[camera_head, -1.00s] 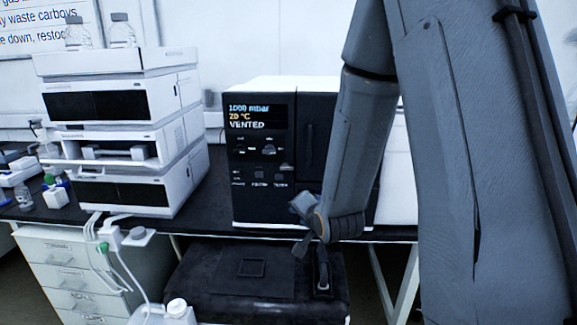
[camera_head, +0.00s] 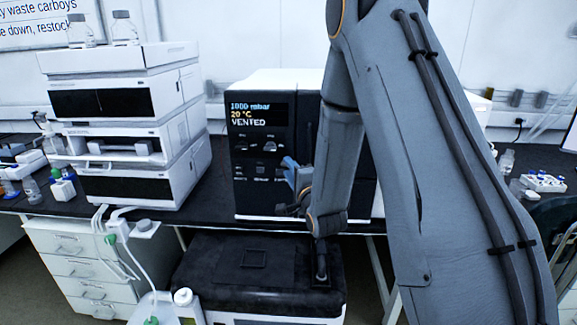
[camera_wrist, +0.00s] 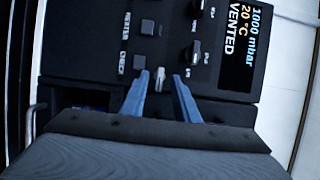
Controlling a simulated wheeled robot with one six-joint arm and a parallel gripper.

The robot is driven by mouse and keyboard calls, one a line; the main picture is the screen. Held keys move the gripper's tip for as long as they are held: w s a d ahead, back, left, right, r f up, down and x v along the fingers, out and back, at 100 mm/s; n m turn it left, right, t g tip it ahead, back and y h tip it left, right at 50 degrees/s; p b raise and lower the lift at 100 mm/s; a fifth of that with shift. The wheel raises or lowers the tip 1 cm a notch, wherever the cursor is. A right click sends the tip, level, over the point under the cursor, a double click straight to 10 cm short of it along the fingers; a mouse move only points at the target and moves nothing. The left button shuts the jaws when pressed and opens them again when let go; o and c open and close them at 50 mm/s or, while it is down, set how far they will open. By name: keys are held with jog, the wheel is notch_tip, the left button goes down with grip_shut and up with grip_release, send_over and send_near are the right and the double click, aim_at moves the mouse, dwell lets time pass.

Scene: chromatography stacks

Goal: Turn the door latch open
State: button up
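The black-fronted oven (camera_head: 262,140) stands on the bench, its display reading 1000 mbar, 20 °C and VENTED. My gripper (camera_head: 289,164) is in front of its panel's lower right, near the door seam. In the wrist view my gripper (camera_wrist: 159,77) has two blue fingers with a gap between them. A small pale lever-like piece (camera_wrist: 160,79) shows between the fingertips; I cannot tell whether it is the door latch or whether the fingers touch it. The panel (camera_wrist: 105,30) appears turned sideways there. My arm hides much of the door in the head view.
Stacked white instruments (camera_head: 120,100) with bottles on top stand left of the oven. A black-topped unit (camera_head: 215,270) sits below the bench front. In the wrist view, knobs (camera_wrist: 194,52) and square buttons (camera_wrist: 139,62) lie close to the fingers.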

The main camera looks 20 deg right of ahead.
jog(key=shift+w, duration=0.75)
jog(key=shift+a, duration=0.1)
grip_shut()
jog(key=shift+n, duration=0.3)
jog(key=shift+w+a+r+n+g+h+p, duration=0.15)
jog(key=shift+n+g+h+p, duration=0.7)
jog(key=shift+n, duration=1.3)
jog(key=shift+a+r+n+g+h+p, duration=0.25)
jog(key=shift+n+g+h+p, duration=0.65)
jog(key=shift+n, duration=1.2)
jog(key=shift+w+a+r+n+g+h+p, duration=0.15)
jog(key=shift+n+g+h+p, duration=0.55)
jog(key=shift+n, duration=1.45)
jog(key=shift+s+h, duration=0.1)
jog(key=shift+h, duration=0.35)
